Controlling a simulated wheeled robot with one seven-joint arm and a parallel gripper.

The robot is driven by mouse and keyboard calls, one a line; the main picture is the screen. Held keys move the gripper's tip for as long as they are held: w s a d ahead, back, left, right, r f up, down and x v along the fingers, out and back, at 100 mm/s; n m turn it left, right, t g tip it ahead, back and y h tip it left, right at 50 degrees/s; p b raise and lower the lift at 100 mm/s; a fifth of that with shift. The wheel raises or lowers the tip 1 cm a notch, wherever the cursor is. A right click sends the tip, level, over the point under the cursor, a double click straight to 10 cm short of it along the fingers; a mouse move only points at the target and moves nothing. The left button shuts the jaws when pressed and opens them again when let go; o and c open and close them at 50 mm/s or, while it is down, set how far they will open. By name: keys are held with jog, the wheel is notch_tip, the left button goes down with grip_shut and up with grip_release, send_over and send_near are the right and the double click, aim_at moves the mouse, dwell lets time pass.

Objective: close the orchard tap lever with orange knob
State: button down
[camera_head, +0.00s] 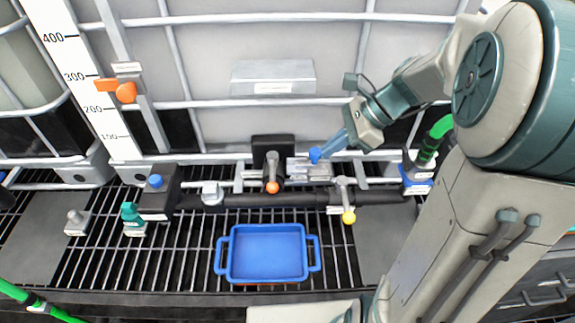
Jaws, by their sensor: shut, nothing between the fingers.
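The lever with the orange knob (272,187) is on the dark manifold pipe near the middle of the head view. Its short grey arm points toward me in the picture, across the pipe, below a black block. My gripper (316,155) reaches in from the upper right with its blue fingertips shut and empty. It is right of the orange knob and a little higher in the picture, apart from it. A small plate behind the pipe lies just under the fingertips in the picture; I cannot tell whether they touch it. The label text is too small to read.
A second lever with a yellow knob (348,217) stands to the right. A blue tray (267,281) sits on the grating in front. A blue-topped black box (160,190) and a green-fitted hose (432,142) flank the pipe. The white caged tank (210,60) closes off the back.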

aim_at(273, 172)
jog(key=x, duration=0.9)
jog(key=shift+d, duration=0.1)
jog(key=shift+a+f+p, duration=0.15)
jog(key=shift+a+f, duration=0.05)
jog(key=shift+a, duration=0.8)
jog(key=shift+a+f+p, duration=0.15)
jog(key=shift+a, duration=0.85)
jog(key=shift+w+d, duration=0.1)
jog(key=shift+w, duration=0.05)
